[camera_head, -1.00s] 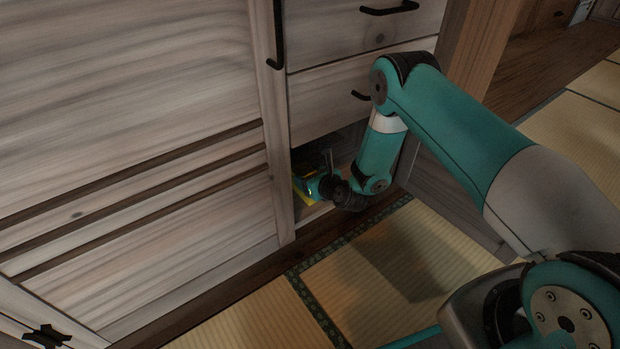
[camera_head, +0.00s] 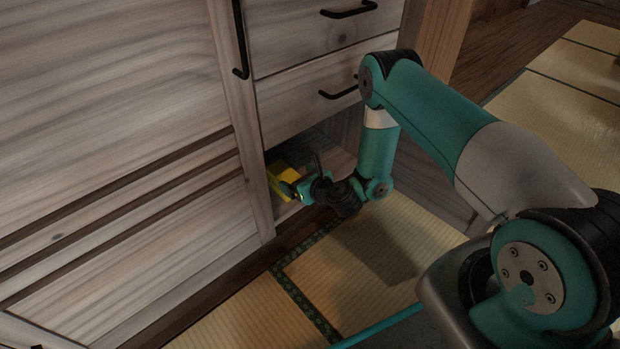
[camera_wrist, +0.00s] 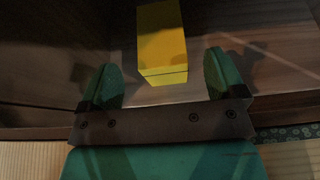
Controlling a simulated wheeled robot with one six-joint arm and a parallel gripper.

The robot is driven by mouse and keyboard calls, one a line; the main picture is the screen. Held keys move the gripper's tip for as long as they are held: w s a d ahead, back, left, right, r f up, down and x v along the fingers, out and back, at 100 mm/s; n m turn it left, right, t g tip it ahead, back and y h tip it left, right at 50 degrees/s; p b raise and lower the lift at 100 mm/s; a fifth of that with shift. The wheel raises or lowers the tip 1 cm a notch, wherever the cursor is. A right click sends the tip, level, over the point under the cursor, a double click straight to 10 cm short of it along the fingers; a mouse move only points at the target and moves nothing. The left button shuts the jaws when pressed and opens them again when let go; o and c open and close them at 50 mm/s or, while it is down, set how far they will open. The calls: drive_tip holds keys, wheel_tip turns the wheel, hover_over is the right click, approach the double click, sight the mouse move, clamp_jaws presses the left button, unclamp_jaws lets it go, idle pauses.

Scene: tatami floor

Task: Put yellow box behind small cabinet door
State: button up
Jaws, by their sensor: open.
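The yellow box (camera_head: 279,180) sits on the floor of the low open compartment (camera_head: 318,148) under the drawers. In the wrist view the yellow box (camera_wrist: 162,42) stands just beyond the fingertips, in line with the gap between them. My gripper (camera_head: 307,181) is open at the front of the compartment, and nothing is held; its two teal fingers (camera_wrist: 160,76) are spread apart. A wooden panel (camera_head: 432,188), which looks like the small door swung open, stands to the right of my arm. The arm partly hides the opening.
Two drawers with black handles (camera_head: 338,90) are above the compartment. A large slatted panel (camera_head: 110,190) closes the cabinet to the left. A wooden sill (camera_head: 200,290) edges the cabinet. Tatami floor (camera_head: 370,265) in front is mostly clear.

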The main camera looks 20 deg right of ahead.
drive_tip(key=p+v, duration=0.5)
drive_tip(key=p, duration=0.5)
drive_tip(key=shift+s+r, duration=0.1)
drive_tip(key=shift+s, duration=0.05)
drive_tip(key=shift+d, duration=0.1)
